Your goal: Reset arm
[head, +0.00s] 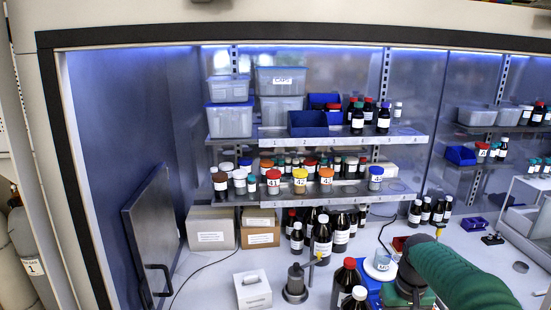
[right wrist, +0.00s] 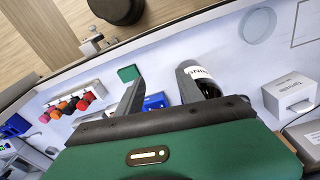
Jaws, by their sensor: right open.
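My right arm (head: 455,275), in a green sleeve, reaches in from the lower right of the head view. Its end is low over the work surface, beside a small white labelled cup (head: 382,260) on a blue base. In the right wrist view my right gripper (right wrist: 160,82) is open, its two grey fingers spread apart with nothing between them. A dark bottle with a white label (right wrist: 200,76) shows just beyond the right finger; whether they touch I cannot tell. My left gripper is not in view.
Dark bottles with red and white caps (head: 348,275) stand left of my right arm. A metal stand (head: 295,285) and a white box (head: 252,290) are further left. Shelves (head: 330,190) with jars and bins are behind. A dark panel with a handle (head: 152,240) is at left.

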